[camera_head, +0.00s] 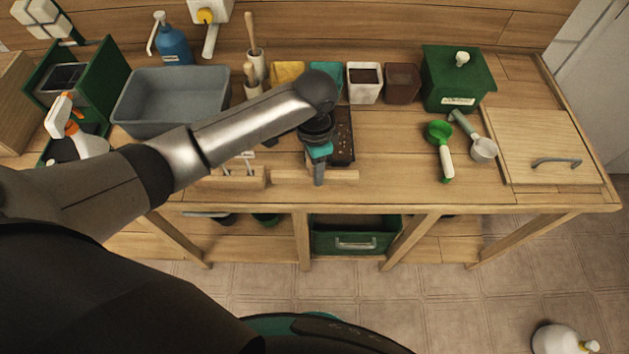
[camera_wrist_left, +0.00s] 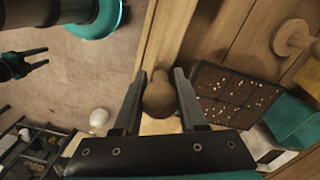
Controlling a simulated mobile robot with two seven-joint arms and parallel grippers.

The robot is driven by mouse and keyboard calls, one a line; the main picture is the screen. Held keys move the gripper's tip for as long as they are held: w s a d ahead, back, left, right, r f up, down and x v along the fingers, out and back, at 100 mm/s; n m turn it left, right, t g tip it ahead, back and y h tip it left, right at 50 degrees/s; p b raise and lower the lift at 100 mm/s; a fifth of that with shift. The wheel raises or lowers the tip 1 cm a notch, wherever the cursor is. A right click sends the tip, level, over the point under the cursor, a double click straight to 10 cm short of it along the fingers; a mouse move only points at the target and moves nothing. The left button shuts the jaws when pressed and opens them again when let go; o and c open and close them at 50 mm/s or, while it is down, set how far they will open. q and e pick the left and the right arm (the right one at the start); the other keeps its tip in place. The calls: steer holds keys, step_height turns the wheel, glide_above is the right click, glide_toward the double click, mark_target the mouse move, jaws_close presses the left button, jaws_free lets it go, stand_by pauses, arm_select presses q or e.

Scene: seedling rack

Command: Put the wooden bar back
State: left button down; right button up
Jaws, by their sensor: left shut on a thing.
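The wooden bar (camera_head: 288,175) is a pale, narrow piece lying left to right at the bench's front edge in the head view. My left gripper (camera_head: 319,178) comes down over its middle, fingers either side. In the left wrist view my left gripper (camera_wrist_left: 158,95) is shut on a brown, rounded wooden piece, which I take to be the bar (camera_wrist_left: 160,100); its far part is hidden. My right gripper (camera_wrist_left: 38,59) shows at the left of the wrist view, its fingers apart and empty, away from the bench.
A dark seedling tray (camera_head: 343,137) stands just behind my left gripper. A wooden block (camera_head: 228,182) with tools is left of the bar. A grey tub (camera_head: 172,97), white pot (camera_head: 364,92) and green box (camera_head: 457,85) stand behind.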

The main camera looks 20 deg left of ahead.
arm_select(q)
steer(key=shift+f+b, duration=0.5)
steer(key=shift+f, duration=2.15)
steer(key=shift+f, duration=0.15)
steer(key=shift+c, duration=2.3)
jaws_free()
step_height(320, 180, up, 12)
steer(key=shift+r+p, duration=0.2)
steer(key=shift+p, duration=0.9)
